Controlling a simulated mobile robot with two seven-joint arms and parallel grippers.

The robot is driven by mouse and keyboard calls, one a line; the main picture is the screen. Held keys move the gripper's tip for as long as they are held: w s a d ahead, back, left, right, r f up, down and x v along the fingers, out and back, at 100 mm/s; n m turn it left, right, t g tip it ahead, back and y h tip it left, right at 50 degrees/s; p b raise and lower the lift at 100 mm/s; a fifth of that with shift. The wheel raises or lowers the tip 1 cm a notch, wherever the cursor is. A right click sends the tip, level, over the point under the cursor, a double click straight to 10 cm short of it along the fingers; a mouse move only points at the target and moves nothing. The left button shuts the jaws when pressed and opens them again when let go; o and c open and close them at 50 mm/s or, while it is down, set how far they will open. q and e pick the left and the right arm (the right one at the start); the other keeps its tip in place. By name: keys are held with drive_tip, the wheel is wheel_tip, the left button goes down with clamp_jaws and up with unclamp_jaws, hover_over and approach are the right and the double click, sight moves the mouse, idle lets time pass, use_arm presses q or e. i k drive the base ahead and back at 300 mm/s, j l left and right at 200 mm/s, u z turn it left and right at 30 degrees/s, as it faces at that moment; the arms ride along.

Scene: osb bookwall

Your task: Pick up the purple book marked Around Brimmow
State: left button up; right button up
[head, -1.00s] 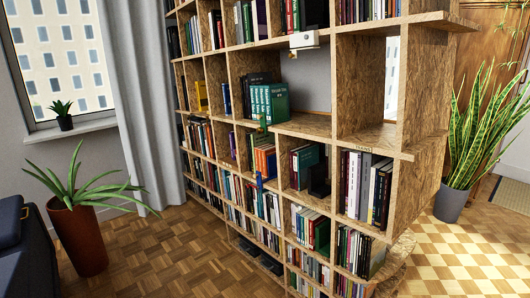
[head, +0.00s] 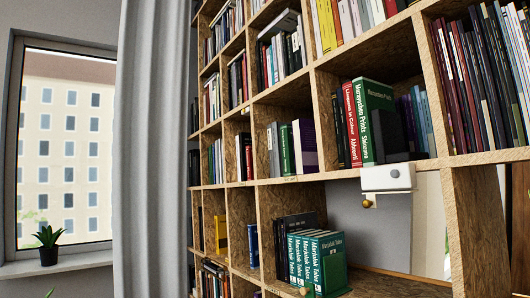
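A book with a dark purple cover (head: 305,146) stands at the right end of a short row in a middle compartment of the bookshelf, beside green books. Its title cannot be read, so I cannot tell whether it is Around Brimmow. Some purplish spines (head: 408,120) also stand in the compartment to its right, partly behind a dark book; their titles are unreadable too. Neither of my grippers is in view.
The tall chipboard bookshelf (head: 329,176) fills the right side. A white box (head: 388,178) sits at a shelf edge. Green Marjolak Tales books (head: 331,262) stand below, beside a wide gap. A grey curtain (head: 155,150) and window (head: 66,150) are at left.

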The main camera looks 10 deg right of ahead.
sight(306, 157)
drive_tip(key=i+j+u, duration=0.1)
drive_tip(key=i+u, duration=0.7)
drive_tip(key=i+l+u, duration=0.1)
drive_tip(key=i+u, duration=0.3)
drive_tip(key=i+z, duration=0.2)
drive_tip(key=z, duration=0.15)
drive_tip(key=i+j+z, duration=0.15)
drive_tip(key=z, duration=0.2)
